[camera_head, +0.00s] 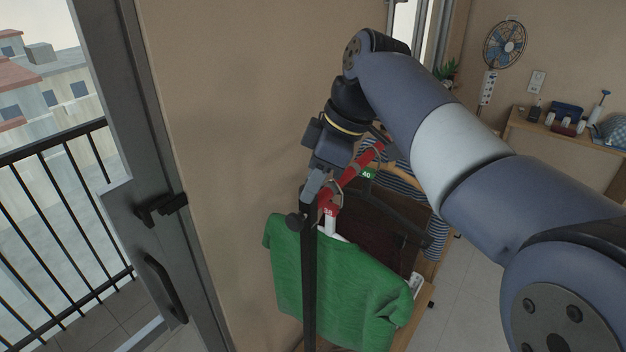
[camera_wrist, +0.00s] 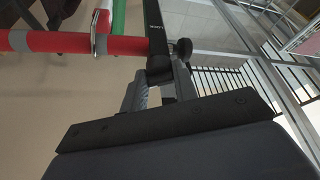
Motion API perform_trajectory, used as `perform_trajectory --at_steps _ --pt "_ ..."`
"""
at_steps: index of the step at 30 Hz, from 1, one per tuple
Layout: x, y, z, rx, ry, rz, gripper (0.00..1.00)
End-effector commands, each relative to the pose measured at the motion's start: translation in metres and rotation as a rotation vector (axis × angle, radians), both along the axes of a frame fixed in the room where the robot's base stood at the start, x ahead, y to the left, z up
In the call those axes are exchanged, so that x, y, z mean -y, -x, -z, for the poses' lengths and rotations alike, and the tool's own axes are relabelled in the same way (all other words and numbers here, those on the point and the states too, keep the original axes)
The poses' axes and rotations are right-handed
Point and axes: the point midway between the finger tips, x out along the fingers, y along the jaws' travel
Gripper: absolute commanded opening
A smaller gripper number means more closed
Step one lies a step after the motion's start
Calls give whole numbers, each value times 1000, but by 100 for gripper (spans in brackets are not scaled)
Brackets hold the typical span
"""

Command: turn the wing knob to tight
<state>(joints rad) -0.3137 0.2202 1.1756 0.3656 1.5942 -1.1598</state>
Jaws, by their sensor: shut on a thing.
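A black upright post (camera_head: 309,280) of a garment rack carries a red rail (camera_head: 352,183) near its top. My gripper (camera_head: 313,188) points down at the top of this post, beside the rail's end. In the wrist view, my gripper's grey fingers (camera_wrist: 158,92) are closed about a small black part, the wing knob (camera_wrist: 158,70), at the post's end. The fingers hide most of the knob, so its angle cannot be read.
A green shirt (camera_head: 335,285), a dark brown garment (camera_head: 372,225) and a striped garment (camera_head: 425,215) hang on the rack. A glass door with a dark handle (camera_head: 160,207) stands at left. A wooden shelf (camera_head: 560,130) and a fan (camera_head: 504,44) are at the back right.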

Motion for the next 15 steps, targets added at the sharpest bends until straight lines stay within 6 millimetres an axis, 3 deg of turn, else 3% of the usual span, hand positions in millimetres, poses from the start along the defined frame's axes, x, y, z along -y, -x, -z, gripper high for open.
perform_trajectory --at_steps 15 --pt "-1 -6 0 -1 1 -491 5"
